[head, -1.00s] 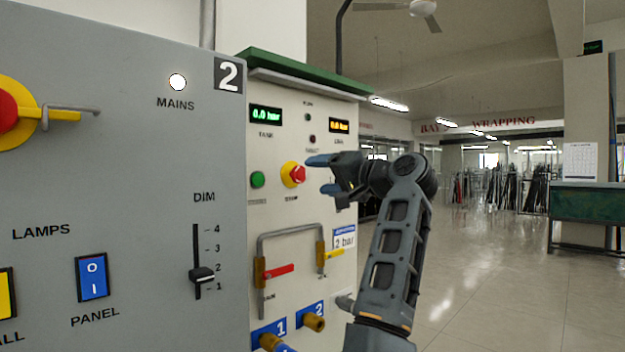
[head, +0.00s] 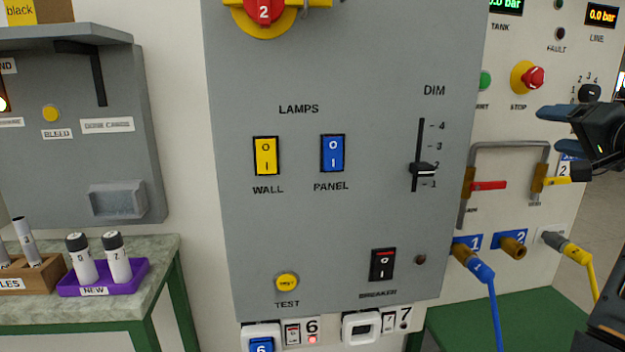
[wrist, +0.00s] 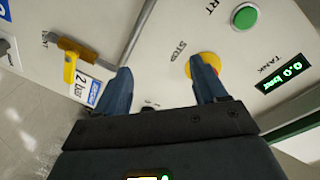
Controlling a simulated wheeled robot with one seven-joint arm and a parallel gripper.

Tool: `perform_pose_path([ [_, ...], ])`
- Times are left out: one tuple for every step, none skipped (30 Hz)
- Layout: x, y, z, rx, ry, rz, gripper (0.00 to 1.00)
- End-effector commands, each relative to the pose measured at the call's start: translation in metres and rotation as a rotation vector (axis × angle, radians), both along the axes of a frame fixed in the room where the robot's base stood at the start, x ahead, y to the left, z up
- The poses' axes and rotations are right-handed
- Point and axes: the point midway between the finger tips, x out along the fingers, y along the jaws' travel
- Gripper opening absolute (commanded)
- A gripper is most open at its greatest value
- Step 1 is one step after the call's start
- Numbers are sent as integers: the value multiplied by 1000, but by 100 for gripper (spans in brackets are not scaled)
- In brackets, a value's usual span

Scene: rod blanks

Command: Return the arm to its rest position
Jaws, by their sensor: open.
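My gripper (head: 560,125) is at the right edge of the head view, in front of the cream panel with the TANK and LINE displays. Its two blue-grey fingers are apart, with nothing between them. In the wrist view my gripper (wrist: 165,90) is open, one finger over the yellow rim of the red STOP button (wrist: 206,70). I cannot tell whether it touches the button. In the head view the STOP button (head: 532,77) is clear of the fingers, above and to their left. Part of my arm is cut off at the right edge.
The grey panel (head: 340,220) with lamp switches, a dimmer slider and a breaker fills the middle. Hoses, one blue (head: 491,300) and one yellow (head: 588,262), hang from the cream panel. A purple tray (head: 70,291) holds two bottles at the left.

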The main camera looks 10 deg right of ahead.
Motion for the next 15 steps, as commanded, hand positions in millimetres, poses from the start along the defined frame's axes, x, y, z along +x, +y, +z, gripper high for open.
perform_pose_path([
  [-3, 4, -30, -25, 31, -19, 71],
  [-6, 6, -44, -40, 41, -32, 71],
  [-9, 10, -62, -62, 56, -45, 71],
  [-12, 12, -75, -79, 67, -55, 71],
  [-16, 14, -88, -96, 78, -64, 71],
  [-20, 19, -105, -119, 92, -75, 71],
  [-25, 22, -117, -136, 101, -82, 71],
  [-29, 25, -129, -153, 110, -90, 71],
  [-35, 29, -145, -178, 122, -97, 71],
  [-40, 33, -156, -196, 131, -102, 71],
  [-46, 36, -168, -214, 140, -106, 71],
  [-54, 42, -183, -239, 152, -111, 71],
  [-60, 45, -193, -256, 160, -114, 71],
  [-67, 49, -203, -274, 167, -117, 71],
  [-76, 55, -217, -299, 176, -118, 71],
])
